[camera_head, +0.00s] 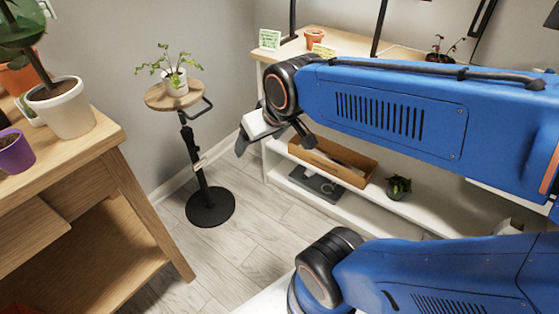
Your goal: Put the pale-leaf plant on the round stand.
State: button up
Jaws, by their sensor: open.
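A plant with light green leaves in a white pot (174,82) stands upright on the round wooden top of the stand (156,99). It looks like the pale-leaf plant. The stand has a black pole, a side handle and a round black base on the floor. My gripper (243,143) is to the right of the stand and apart from the plant. It is open, and I see nothing between its dark fingers, though it is partly turned from view.
A wooden table (109,134) at left holds a large plant in a white pot (64,108) and a purple pot (14,152). A shelf unit (262,58) at back right holds an orange pot (314,39), a wooden tray (350,179) and a dark small plant (398,187). Floor between is clear.

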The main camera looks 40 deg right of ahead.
jog(key=s+g, duration=0.1)
jog(key=s, duration=0.7)
jog(key=shift+s+d+f+g, duration=0.15)
jog(key=shift+f+g, duration=0.15)
jog(key=shift+f, duration=0.15)
dwell(0.5)
